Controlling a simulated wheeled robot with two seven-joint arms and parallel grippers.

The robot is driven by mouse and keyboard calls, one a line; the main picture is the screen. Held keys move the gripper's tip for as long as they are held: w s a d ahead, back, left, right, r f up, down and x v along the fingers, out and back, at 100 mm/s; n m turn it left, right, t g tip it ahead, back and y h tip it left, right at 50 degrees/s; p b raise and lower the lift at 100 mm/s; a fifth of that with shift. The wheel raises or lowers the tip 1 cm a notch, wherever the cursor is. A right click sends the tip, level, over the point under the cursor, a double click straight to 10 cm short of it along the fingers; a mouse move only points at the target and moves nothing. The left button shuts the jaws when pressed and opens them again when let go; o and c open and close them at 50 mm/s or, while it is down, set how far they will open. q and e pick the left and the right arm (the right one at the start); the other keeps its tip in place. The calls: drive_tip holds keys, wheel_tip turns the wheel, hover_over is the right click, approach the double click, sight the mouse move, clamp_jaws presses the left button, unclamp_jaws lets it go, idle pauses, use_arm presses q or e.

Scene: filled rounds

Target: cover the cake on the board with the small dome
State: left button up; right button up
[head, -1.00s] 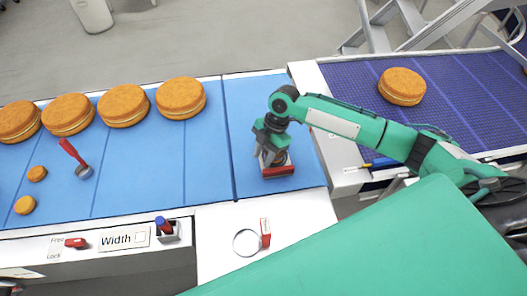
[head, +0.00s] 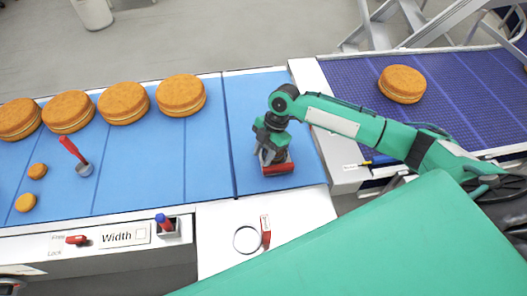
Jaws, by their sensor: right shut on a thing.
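My right gripper (head: 268,150) reaches in from the right over the blue belt. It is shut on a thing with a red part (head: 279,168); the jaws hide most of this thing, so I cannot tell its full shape. No clear dome or board shows. Thick round orange-brown cakes stand in a row at the back left, the nearest one (head: 181,95) left of my right gripper. Another cake (head: 402,84) stands on the purple belt at the right. Two small round cakes (head: 37,171) (head: 25,202) lie at the far left. My left gripper is not in view.
A small metal cup with a red handle (head: 72,150) stands on the blue belt (head: 211,150). A thin ring with a red tag (head: 247,240) lies on the white ledge. A blue-topped knob (head: 162,222) and a red lever (head: 76,239) are on the front panel.

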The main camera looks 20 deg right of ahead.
drive_tip(key=shift+f, duration=0.3)
idle(0.5)
drive_tip(key=o, duration=1.5)
wheel_tip(320, 180, up, 7)
drive_tip(key=p, duration=0.6)
